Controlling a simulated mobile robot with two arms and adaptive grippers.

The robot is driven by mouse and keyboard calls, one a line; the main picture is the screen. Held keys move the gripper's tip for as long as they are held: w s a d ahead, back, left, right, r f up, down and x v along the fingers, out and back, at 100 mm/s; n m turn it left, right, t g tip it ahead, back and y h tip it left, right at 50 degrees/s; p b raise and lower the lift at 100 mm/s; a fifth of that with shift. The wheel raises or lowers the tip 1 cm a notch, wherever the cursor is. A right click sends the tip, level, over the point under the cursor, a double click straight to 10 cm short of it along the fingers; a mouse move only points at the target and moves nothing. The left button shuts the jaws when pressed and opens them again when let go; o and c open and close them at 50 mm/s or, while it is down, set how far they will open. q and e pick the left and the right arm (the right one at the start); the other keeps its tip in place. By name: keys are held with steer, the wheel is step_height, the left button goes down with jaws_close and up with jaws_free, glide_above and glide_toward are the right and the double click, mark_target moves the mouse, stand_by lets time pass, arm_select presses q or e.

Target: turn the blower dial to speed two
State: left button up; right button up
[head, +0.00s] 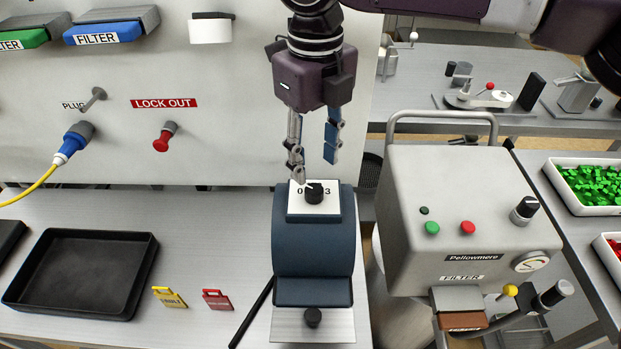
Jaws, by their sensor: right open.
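The blower dial (314,193) is a black knob on a white plate (300,206) on top of the blue blower housing (313,250). The figures 0 and 3 show on either side of the knob. Other marks are too small or hidden, so I cannot tell the exact setting. My right gripper (314,168) points down just above and behind the dial, its two fingers apart and empty. The left finger comes down close to the plate near the 0; I cannot tell whether it touches. My left gripper is not in view.
The grey Pellowmere machine (470,190) with its tubular handle stands close on the right. A black tray (80,272), a yellow tag (169,297) and a red tag (217,300) lie on the bench to the left. The panel (230,90) rises behind.

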mark_target(314, 189)
step_height(314, 189, down, 5)
steer(key=shift+f+p, duration=0.1)
steer(key=shift+p, duration=0.8)
steer(key=shift+f, duration=0.6)
steer(key=shift+s, duration=0.1)
steer(key=shift+c, duration=0.2)
